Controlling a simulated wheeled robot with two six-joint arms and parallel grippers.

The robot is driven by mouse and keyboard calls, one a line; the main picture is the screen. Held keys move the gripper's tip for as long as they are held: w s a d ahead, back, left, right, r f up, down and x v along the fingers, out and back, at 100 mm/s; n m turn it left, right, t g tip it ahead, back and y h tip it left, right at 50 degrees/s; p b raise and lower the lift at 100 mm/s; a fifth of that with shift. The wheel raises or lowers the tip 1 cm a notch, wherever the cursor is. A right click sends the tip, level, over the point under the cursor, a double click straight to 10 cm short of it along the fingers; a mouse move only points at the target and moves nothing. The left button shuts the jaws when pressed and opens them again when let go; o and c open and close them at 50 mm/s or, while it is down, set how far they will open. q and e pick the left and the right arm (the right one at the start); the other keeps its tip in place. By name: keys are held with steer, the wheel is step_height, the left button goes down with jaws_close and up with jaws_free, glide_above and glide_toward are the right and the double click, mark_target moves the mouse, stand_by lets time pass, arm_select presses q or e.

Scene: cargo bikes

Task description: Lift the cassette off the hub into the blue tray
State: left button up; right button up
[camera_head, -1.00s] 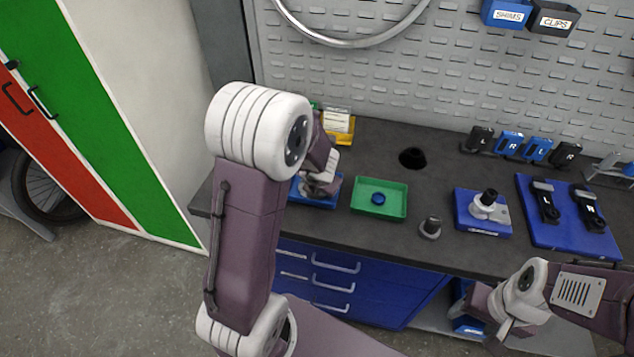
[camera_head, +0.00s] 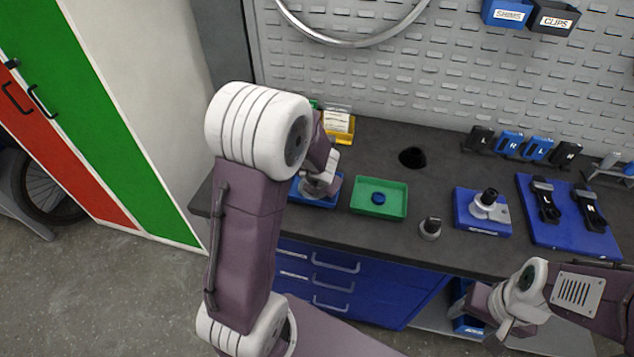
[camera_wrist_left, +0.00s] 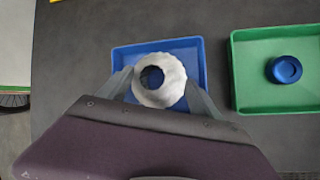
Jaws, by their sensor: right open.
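The cassette, a pale toothed ring with a dark centre hole (camera_wrist_left: 172,92), is between the fingers of my left gripper (camera_wrist_left: 161,78) in the left wrist view. The fingers touch its two sides, and my left gripper looks shut on it. It is over or inside the blue tray (camera_wrist_left: 125,57); its exact height is unclear. In the head view the blue tray (camera_head: 332,200) is partly covered by my left arm. The hub (camera_head: 489,197) stands on a blue base to the right, with a grey piece around its foot. My right gripper (camera_head: 492,343) is open and empty, low at the bench front.
A green tray (camera_head: 398,211) holding a blue ring (camera_head: 378,198) stands right of the blue tray. A small grey cylinder (camera_head: 430,229) stands near the bench's front edge.

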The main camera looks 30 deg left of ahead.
arm_select(q)
steer(key=o, duration=0.5)
steer(key=shift+s, duration=0.1)
steer(key=shift+d+f, duration=0.1)
steer(key=p+v, duration=0.5)
steer(key=v, duration=0.4)
